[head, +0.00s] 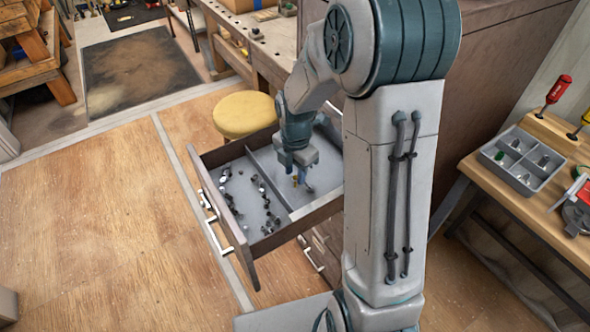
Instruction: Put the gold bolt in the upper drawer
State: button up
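The upper drawer (221,155) is pulled out of a dark cabinet, with a divider between its compartments. Several small dark and silver fasteners lie in its left compartment. My gripper (297,181) points down over the right compartment. A small gold piece, seemingly the gold bolt (295,180), shows at the fingertips, low in or just above that compartment. It is too small to tell whether the fingers grip it or whether it touches the drawer floor. My arm hides part of the drawer's right side.
A yellow round stool (244,114) stands close behind the drawer. On the right, a wooden bench (478,168) holds a grey divided tray (522,160) with small parts, and screwdrivers stand in a wooden block. The wooden floor at left is clear.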

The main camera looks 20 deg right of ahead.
aim_at(295, 176)
notch_tip(295, 176, up, 11)
jog(key=s+r+m+t, duration=0.1)
jog(key=s+r+m, duration=0.1)
jog(key=s+m, duration=0.6)
jog(key=s+r+m+t, duration=0.2)
jog(key=s+m, duration=0.7)
jog(key=m, duration=0.7)
jog(key=shift+s+d+r, duration=0.15)
jog(key=shift+d+r, duration=0.1)
jog(key=shift+d, duration=0.15)
